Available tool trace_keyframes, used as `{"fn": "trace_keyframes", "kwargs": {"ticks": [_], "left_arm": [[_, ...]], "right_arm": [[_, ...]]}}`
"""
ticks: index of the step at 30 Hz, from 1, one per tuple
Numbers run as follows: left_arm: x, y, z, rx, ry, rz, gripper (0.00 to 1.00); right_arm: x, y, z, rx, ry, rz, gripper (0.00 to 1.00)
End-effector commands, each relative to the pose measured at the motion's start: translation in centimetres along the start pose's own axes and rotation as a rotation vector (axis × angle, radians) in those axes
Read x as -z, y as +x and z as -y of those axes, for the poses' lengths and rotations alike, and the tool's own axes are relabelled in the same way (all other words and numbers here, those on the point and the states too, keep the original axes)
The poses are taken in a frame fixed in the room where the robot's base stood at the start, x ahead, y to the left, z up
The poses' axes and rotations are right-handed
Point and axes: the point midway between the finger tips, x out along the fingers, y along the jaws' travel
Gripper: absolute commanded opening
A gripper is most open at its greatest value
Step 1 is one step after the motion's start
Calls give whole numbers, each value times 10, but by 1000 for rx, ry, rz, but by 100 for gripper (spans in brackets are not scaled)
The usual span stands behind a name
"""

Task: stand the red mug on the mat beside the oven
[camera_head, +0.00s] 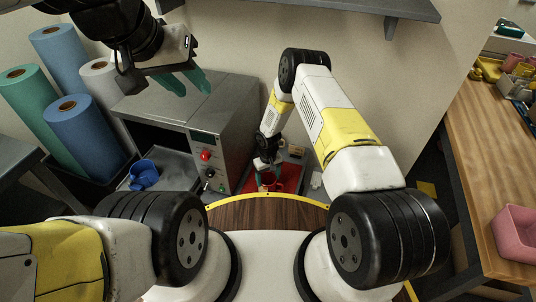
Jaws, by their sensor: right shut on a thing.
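The red mug (279,187) is at the red mat (257,189) beside the grey oven (228,120), to the oven's right. My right gripper (268,180) reaches down to the mug and is shut on it. The mug is small and partly hidden by the fingers; I cannot tell whether its base touches the mat. My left gripper (187,82) is high above the oven, its green fingers apart and empty.
A blue mug (143,174) stands on a grey tray at the oven's open front. Blue, green and white rolls (85,135) stand at the left. A wooden bench (480,160) with a pink bin (516,232) is at the right. A shelf (330,8) hangs above.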

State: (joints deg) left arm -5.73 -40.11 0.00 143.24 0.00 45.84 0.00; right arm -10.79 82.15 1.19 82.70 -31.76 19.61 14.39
Motion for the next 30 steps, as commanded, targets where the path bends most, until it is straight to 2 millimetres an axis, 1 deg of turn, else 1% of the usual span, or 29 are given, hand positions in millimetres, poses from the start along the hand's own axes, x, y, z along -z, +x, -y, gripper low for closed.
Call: {"fn": "trace_keyframes", "kwargs": {"ticks": [1, 2, 3, 5, 14, 17, 20, 27, 30], "left_arm": [[0, 0, 0, 0, 0, 0, 36], [0, 0, 0, 0, 0, 0, 36], [0, 0, 0, 0, 0, 0, 36], [0, 0, 0, 0, 0, 0, 36], [0, 0, 0, 0, 0, 0, 36], [0, 0, 0, 0, 0, 0, 36], [0, 0, 0, 0, 0, 0, 36], [0, 0, 0, 0, 0, 0, 36], [0, 0, 0, 0, 0, 0, 36]], "right_arm": [[0, 2, 0, 0, 0, 0, 0], [0, 2, 0, 0, 0, 1, 74], [0, 2, 0, 0, 0, 1, 82], [0, 2, 0, 0, 0, 1, 92], [0, 1, 0, 0, 0, 1, 92], [1, -5, 0, -1, 0, -1, 92], [1, -19, 0, -1, -1, -2, 92], [1, -71, 0, -1, 0, -3, 92], [1, -91, 0, -1, 0, -2, 92]]}}
